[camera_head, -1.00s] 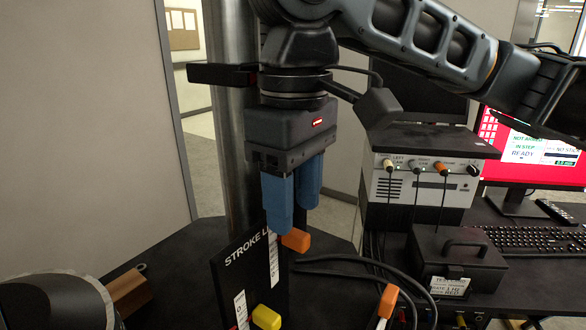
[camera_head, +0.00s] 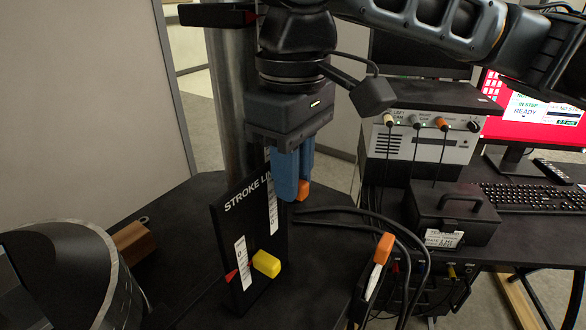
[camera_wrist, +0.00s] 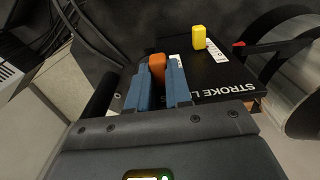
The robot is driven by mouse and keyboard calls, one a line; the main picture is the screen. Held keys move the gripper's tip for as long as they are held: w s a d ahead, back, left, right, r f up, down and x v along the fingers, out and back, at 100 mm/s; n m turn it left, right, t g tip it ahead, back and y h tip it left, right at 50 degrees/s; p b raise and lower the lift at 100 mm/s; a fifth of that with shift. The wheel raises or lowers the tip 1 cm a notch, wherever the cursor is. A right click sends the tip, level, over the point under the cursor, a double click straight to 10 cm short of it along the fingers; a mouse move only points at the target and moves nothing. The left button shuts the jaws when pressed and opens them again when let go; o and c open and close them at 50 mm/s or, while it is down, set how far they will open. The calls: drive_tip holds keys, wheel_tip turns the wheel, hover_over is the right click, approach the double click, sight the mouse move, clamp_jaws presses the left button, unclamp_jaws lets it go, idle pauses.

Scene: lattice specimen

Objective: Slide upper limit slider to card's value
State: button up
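The black STROKE LIMIT panel (camera_head: 231,218) stands upright on the dark bench and also shows in the wrist view (camera_wrist: 218,78). It has two white scales. An orange slider knob (camera_head: 303,189) sits by the farther scale (camera_head: 272,205), high on the panel. A yellow knob (camera_head: 266,263) sits by the nearer scale (camera_head: 242,262). My gripper (camera_head: 295,184) points down with its blue fingers on both sides of the orange knob, seen between them in the wrist view (camera_wrist: 157,65). The fingers appear shut on it. A white card (camera_head: 443,238) is on the black box; its writing is too small to read.
The black box (camera_head: 455,213) with a handle stands right of the panel. A metal column (camera_head: 232,110) rises behind the panel. A large round dark part (camera_head: 65,265) is at lower left.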

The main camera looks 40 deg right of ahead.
clamp_jaws()
drive_tip(key=shift+f+b, duration=0.3)
drive_tip(key=shift+f, duration=0.5)
idle(0.3)
drive_tip(key=o, duration=0.6)
unclamp_jaws()
drive_tip(key=shift+o, duration=0.2)
drive_tip(key=shift+r, duration=0.15)
wheel_tip(320, 180, up, 6)
drive_tip(key=p, duration=0.6)
